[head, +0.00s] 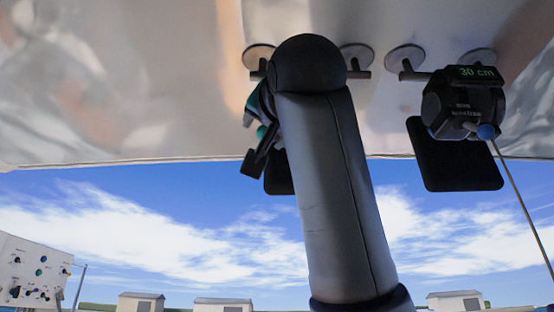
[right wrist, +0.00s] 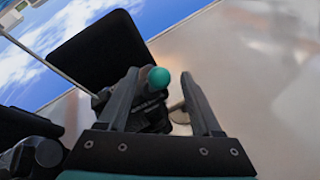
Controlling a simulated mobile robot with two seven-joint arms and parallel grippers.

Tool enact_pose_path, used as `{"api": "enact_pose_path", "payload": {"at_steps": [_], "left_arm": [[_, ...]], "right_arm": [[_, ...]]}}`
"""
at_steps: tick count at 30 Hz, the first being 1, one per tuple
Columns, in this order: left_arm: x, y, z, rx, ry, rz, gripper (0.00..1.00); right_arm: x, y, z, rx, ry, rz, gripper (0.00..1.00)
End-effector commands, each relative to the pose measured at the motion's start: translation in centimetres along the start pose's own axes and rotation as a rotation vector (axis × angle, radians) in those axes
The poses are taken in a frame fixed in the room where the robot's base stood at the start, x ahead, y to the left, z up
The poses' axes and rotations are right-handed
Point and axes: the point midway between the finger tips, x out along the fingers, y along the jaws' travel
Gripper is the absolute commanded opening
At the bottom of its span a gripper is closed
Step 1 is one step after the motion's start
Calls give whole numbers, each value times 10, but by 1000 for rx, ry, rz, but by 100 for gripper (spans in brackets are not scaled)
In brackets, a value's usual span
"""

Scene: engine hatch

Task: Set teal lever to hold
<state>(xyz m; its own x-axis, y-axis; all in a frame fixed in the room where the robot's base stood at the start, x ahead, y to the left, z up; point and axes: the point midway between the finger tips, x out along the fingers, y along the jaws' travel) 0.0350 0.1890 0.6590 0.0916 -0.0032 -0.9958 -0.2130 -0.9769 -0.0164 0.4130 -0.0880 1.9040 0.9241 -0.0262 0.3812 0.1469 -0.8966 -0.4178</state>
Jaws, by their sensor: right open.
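The teal lever's ball knob (right wrist: 159,78) shows in the right wrist view, in front of a dark unit with a black pad (right wrist: 98,50). My right gripper (right wrist: 160,73) is open, with one finger on each side of the knob in that view. I cannot tell whether a finger touches it. In the head view my right arm rises through the middle and hides most of the teal lever's unit; part of its black pad (head: 279,174) shows beside the arm. The right gripper (head: 260,158) is partly hidden there. My left gripper is in neither view.
A second dark unit (head: 462,105) with a "30 cm" display, a blue knob (head: 487,131) and a thin rod hangs at the right under the shiny hatch (head: 130,80). A white control panel (head: 32,272) stands at lower left. Open sky lies below the hatch edge.

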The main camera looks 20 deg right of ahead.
Motion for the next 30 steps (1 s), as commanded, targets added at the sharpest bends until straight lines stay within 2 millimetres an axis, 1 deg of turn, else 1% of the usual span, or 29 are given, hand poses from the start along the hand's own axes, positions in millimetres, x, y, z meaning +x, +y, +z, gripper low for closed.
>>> {"api": "enact_pose_path", "payload": {"at_steps": [1,6,9,12,15,18,30], "left_arm": [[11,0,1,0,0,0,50],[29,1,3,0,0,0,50],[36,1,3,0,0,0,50],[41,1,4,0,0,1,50],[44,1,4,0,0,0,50],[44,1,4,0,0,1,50],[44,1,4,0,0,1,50]], "right_arm": [[-15,1,3,2,4,-4,66],[-55,1,3,1,4,-5,66],[-73,1,2,2,3,-4,66],[-87,1,1,1,2,-2,66],[-96,0,0,1,2,-2,66],[-100,0,0,1,0,0,66],[-100,0,0,0,0,0,66]]}}
